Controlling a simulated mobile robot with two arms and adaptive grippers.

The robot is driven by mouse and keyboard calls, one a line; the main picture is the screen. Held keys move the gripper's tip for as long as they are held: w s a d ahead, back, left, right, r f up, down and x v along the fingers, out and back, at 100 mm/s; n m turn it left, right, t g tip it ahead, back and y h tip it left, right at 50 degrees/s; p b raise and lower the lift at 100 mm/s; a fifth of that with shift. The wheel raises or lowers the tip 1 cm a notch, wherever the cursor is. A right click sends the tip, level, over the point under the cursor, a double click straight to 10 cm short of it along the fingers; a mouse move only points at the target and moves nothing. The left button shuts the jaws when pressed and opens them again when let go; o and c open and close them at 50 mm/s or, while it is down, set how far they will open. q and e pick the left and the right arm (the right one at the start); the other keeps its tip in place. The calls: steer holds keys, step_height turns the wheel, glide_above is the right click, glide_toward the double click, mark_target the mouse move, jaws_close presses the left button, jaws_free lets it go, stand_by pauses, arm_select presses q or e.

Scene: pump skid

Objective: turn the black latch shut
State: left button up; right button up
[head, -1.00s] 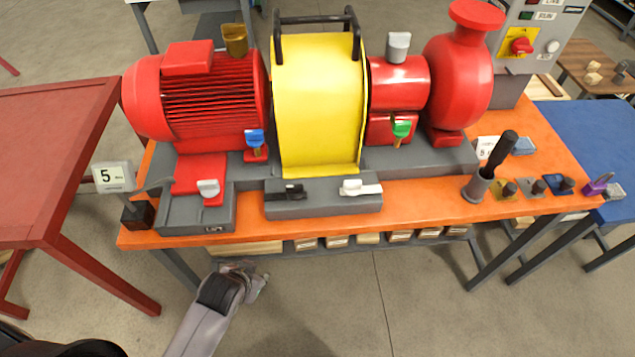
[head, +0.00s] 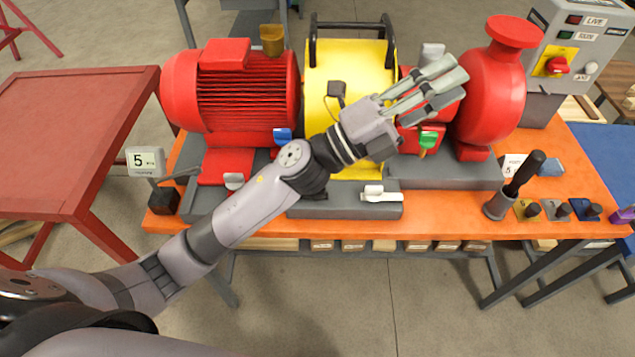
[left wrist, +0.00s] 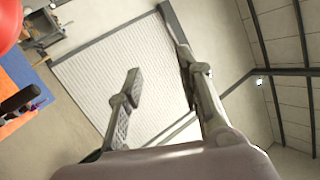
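The black latch is hidden behind my left arm in the head view. The grey block (head: 345,212) that carries it shows at the front of the skid, with a white latch (head: 378,194) at its right end. My left gripper (head: 456,77) is raised over the right part of the pump skid, in front of the red coupling and pump, pointing up and right. It is open and empty; its two fingers also stand apart in the left wrist view (left wrist: 158,62). My right gripper is not in view.
A yellow guard (head: 322,75) stands behind my arm, between the red motor (head: 240,95) and the red pump (head: 492,95). A green-handled valve (head: 428,140) sits below my gripper. A black-handled tool (head: 525,170) stands upright in a holder on the orange bench at right.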

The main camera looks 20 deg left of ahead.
arm_select(q)
steer(key=s+d+f+m+g, duration=0.2)
steer(key=s+d+m+g, duration=0.35)
steer(key=m+g, duration=0.65)
step_height(320, 180, down, 11)
steer(key=a+m+g+y, duration=0.3)
steer(key=m+y, duration=0.4)
steer(key=y, duration=0.2)
steer(key=w+a+f+t+y, duration=0.1)
steer(key=w+a+y, duration=0.4)
steer(key=a, duration=0.6)
steer(key=w+a+f+t+y, duration=0.15)
steer(key=w+a+y, duration=0.25)
steer(key=a+y, duration=0.45)
steer(key=shift+h, duration=0.95)
steer(key=f+p, duration=0.1)
steer(key=f, duration=0.4)
steer(key=a+f+p, duration=0.1)
steer(key=f+p, duration=0.1)
steer(key=f, duration=0.3)
steer(key=f+p, duration=0.2)
steer(key=f, duration=0.3)
steer(key=shift+s+a+f, duration=0.15)
steer(key=shift+s+f, duration=0.05)
steer(key=shift+s, duration=0.1)
steer(key=shift+f, duration=0.65)
steer(key=shift+c, duration=0.4)
jaws_close()
